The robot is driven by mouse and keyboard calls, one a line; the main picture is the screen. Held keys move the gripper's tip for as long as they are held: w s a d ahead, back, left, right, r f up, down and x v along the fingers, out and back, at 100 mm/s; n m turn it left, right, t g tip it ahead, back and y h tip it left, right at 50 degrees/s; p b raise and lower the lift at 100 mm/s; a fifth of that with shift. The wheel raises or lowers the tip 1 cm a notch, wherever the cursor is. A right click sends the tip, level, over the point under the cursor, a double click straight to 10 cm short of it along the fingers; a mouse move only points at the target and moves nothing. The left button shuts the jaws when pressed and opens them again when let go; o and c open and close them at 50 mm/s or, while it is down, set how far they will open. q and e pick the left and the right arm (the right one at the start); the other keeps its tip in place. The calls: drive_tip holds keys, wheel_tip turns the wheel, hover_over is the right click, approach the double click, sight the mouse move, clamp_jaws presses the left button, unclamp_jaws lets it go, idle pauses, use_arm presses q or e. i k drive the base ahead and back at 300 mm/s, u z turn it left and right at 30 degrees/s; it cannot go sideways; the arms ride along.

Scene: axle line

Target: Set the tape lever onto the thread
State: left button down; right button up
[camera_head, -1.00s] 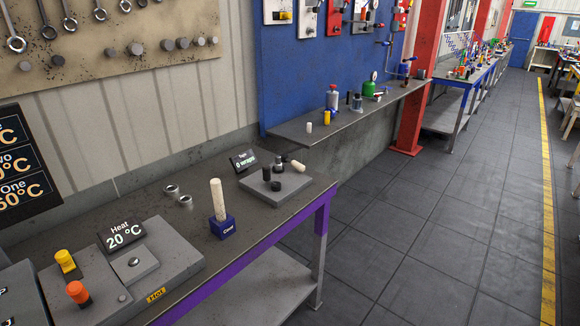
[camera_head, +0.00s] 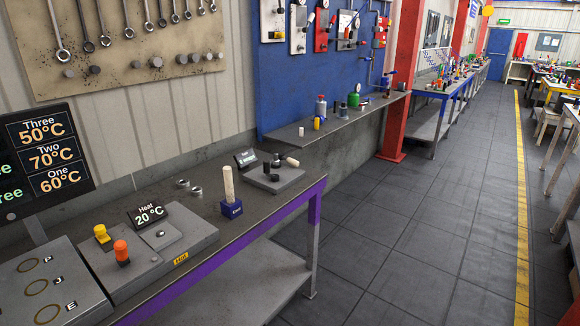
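The tape station (camera_head: 288,183) is a grey block at the far right end of the workbench. A small black display (camera_head: 246,158) stands behind it; its text is too small to read surely now, but earlier it read "0 wraps". A lever with a cream grip (camera_head: 292,161) shows at the back of the block, tilted. Dark cylindrical parts (camera_head: 275,161) stand on the block beside it. I cannot tell which part is the thread, or whether the lever touches it. Neither of my grippers is in view.
A blue block (camera_head: 231,209) with an upright cream rod stands left of the station. Two metal rings (camera_head: 196,191) lie behind it. A heat plate (camera_head: 178,241) reading 20 °C, with yellow (camera_head: 101,233) and orange (camera_head: 121,250) knobs, is further left.

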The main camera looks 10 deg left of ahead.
sight(281, 157)
drive_tip(key=z, duration=0.45)
drive_tip(key=i, duration=0.75)
drive_tip(key=z, duration=0.7)
drive_tip(key=i, duration=2.2)
drive_tip(key=u, duration=1.4)
drive_tip(key=i, duration=0.65)
drive_tip(key=u, duration=0.5)
